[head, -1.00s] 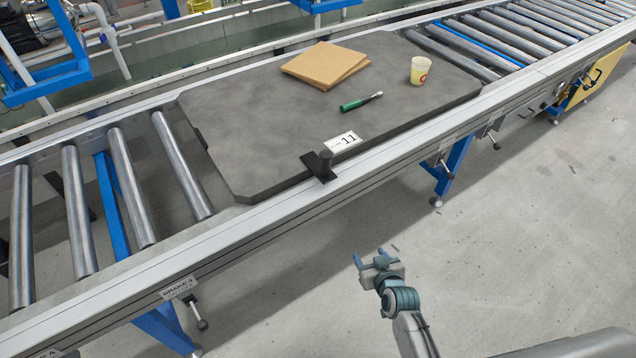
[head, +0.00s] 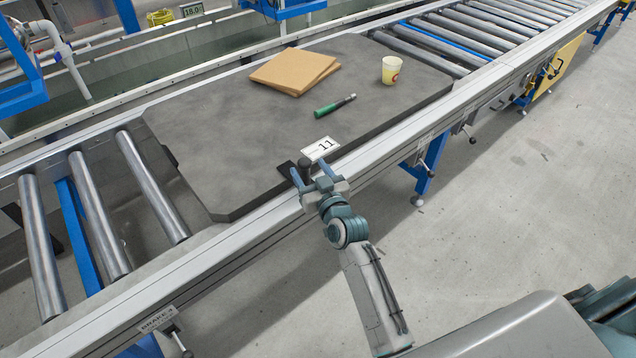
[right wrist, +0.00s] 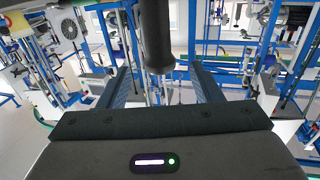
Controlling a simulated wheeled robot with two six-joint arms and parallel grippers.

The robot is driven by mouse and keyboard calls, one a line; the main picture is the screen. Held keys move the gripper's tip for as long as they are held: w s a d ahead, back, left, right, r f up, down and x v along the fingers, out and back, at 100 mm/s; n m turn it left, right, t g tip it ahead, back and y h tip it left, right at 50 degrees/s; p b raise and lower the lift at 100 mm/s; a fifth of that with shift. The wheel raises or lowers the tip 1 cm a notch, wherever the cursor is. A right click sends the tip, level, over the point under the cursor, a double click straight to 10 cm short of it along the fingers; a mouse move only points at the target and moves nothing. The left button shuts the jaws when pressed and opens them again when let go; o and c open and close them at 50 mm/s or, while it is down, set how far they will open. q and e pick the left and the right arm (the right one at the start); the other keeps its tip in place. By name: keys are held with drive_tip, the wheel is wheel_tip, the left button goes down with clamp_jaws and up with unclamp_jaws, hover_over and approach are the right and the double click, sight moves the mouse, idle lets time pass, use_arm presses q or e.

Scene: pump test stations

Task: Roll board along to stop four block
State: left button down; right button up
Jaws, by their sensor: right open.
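The dark grey board (head: 220,125) lies on the roller conveyor. A white label reading 11 (head: 321,148) is near its front edge. Beside the label is a black bracket (head: 286,172) with an upright post-like handle (head: 304,166), partly hidden by my right gripper. My right gripper (head: 311,172) is open at this handle, its fingers on either side. In the right wrist view the dark handle (right wrist: 155,35) hangs in from the top, between the two open fingers (right wrist: 162,78); contact cannot be told. My left gripper is not in view. No stop block can be made out.
Cardboard sheets (head: 292,72), a green-handled tool (head: 334,106) and a paper cup (head: 391,70) rest on the board. Bare rollers (head: 152,187) lie left of it, more (head: 480,48) to the right. A brake label (head: 157,321) and lever are on the front rail (head: 250,225).

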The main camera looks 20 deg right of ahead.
sight(308, 167)
drive_tip(key=shift+w+a, duration=0.1)
drive_tip(key=shift+w, duration=1.75)
clamp_jaws()
